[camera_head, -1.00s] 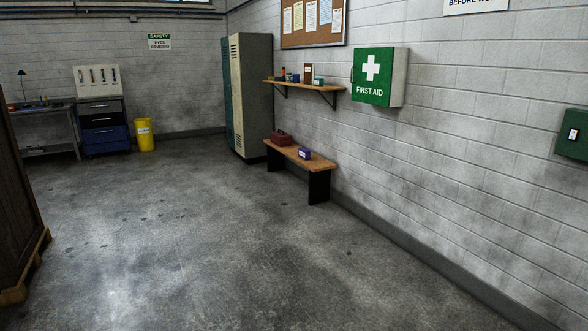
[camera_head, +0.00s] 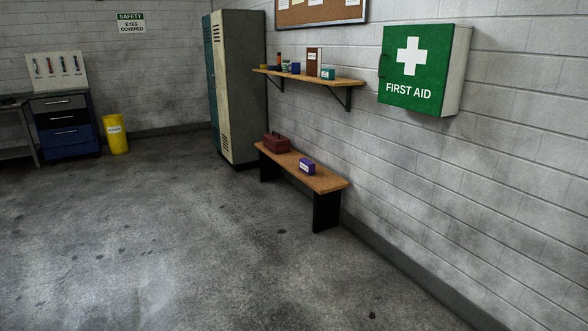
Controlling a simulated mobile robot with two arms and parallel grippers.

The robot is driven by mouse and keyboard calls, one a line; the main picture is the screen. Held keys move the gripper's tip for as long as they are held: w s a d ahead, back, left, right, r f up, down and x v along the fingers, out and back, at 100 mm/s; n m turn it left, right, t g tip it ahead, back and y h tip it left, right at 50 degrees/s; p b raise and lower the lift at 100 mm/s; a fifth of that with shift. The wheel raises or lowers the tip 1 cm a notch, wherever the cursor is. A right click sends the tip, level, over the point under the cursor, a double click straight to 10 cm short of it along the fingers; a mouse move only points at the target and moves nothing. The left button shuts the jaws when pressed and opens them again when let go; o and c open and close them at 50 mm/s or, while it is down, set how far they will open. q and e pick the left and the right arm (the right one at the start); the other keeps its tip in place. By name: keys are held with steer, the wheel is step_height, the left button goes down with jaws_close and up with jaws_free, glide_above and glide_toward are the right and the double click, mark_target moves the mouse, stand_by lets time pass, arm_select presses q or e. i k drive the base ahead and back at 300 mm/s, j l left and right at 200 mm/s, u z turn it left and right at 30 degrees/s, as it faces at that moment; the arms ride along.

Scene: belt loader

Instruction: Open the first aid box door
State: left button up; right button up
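The first aid box (camera_head: 415,69) hangs on the grey block wall in the right part of the head view. It has a green front door with a white cross and the words FIRST AID, and a pale side. The door is shut. A dark handle (camera_head: 383,66) shows at the door's left edge. Neither of my grippers is in view.
A wooden shelf (camera_head: 345,82) with small items is on the wall left of the box. Below it stands a bench (camera_head: 328,182) with a dark red toolbox (camera_head: 277,143) and a purple box (camera_head: 307,166). Lockers (camera_head: 240,90) stand beyond. The floor (camera_head: 170,240) in front is clear.

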mark_target(414, 60)
steer(key=i, duration=2.9)
